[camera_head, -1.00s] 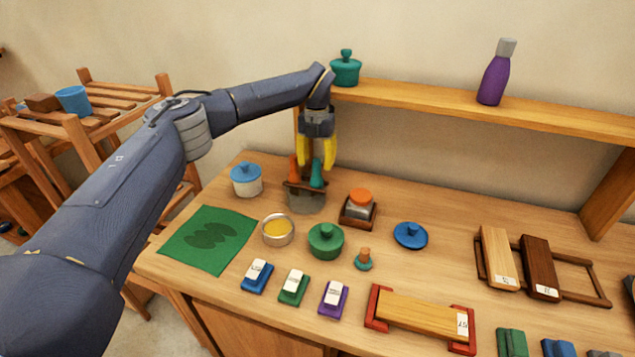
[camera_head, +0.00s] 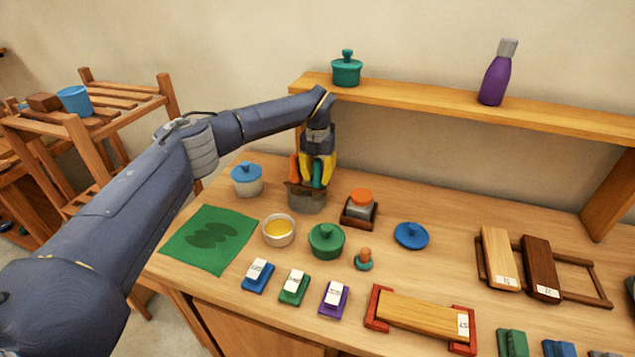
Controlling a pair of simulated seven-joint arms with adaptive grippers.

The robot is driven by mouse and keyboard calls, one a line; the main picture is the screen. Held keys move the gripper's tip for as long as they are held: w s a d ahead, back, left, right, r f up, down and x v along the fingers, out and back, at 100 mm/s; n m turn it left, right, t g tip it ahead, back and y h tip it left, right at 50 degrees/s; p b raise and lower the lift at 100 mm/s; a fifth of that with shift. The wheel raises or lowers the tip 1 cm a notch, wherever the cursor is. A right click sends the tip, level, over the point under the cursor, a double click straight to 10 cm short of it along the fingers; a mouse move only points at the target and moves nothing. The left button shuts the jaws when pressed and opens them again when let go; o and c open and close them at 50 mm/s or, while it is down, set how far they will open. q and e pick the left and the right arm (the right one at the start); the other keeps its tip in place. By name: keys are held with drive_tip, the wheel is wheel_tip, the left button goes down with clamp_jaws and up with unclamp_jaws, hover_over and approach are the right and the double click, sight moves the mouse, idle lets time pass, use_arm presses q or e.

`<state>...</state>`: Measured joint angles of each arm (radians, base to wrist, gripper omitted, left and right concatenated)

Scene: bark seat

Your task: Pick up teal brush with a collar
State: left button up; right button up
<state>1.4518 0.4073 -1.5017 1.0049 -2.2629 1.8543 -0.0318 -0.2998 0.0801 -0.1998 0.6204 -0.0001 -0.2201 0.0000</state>
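The teal brush (camera_head: 317,175) stands upright in a grey holder (camera_head: 306,202) with a brown top at the back left of the bench. An orange-handled brush (camera_head: 293,168) stands beside it on the left. My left gripper (camera_head: 317,179) points down over the holder, its yellow fingers on either side of the teal handle. The fingers hide much of the handle, and I cannot tell whether they press on it. The collar is not clearly visible. My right gripper is not in view.
A blue-lidded pot (camera_head: 247,180) stands left of the holder, and an orange-topped jar (camera_head: 359,206) stands right. A yellow-filled bowl (camera_head: 279,230) and a green lidded pot (camera_head: 326,240) are in front. A wooden shelf (camera_head: 420,98) runs behind my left gripper.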

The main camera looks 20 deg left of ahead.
use_arm(q)
clamp_jaws()
drive_tip(key=shift+r, duration=0.15)
